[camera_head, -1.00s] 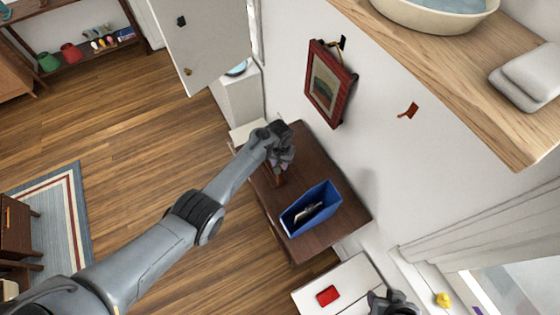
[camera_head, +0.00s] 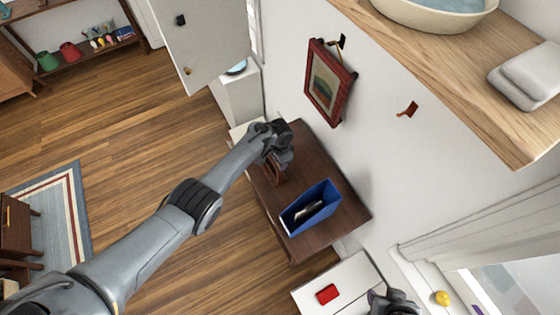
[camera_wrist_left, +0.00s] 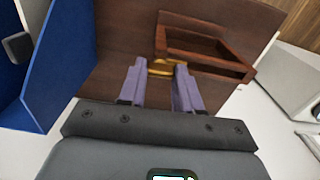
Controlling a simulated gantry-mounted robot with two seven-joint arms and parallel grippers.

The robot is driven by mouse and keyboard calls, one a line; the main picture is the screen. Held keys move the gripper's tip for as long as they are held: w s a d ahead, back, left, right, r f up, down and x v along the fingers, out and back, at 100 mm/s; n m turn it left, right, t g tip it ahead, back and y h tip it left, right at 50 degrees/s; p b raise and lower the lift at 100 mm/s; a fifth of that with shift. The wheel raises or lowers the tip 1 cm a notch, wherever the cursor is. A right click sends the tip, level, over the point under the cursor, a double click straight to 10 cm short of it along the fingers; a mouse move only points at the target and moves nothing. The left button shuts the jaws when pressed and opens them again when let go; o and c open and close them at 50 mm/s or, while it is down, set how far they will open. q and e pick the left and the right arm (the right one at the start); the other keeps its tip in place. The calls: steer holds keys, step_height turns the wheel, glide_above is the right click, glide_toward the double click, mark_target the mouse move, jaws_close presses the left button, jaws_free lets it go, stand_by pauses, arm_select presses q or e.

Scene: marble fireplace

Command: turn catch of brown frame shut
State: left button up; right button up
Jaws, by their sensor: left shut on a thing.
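The brown frame (camera_wrist_left: 203,48) is an open wooden rectangle on the dark brown table, upper right of centre in the left wrist view. Its brass catch (camera_wrist_left: 160,68) lies between the two purple-grey fingers of my left gripper (camera_wrist_left: 158,80), which is shut on it. In the head view my left gripper (camera_head: 280,158) is above the table's far end, and part of the brown frame (camera_head: 275,172) shows below it; the catch is hidden there. My right gripper (camera_head: 393,302) is partly seen at the bottom edge, and its fingers are unclear.
A blue bin (camera_head: 312,207) with items inside stands on the dark table (camera_head: 338,224), near the frame. A red-framed picture (camera_head: 330,84) hangs on the wall behind. A wooden shelf (camera_head: 430,75) juts out at upper right. A red object (camera_head: 327,294) lies on a white surface.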

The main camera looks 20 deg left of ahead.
stand_by(0.6)
arm_select(q)
steer(key=o, duration=1.1)
steer(key=shift+c, duration=0.2)
steer(key=shift+r, duration=0.1)
step_height(320, 180, up, 11)
steer(key=p, duration=0.3)
steer(key=shift+f, duration=0.2)
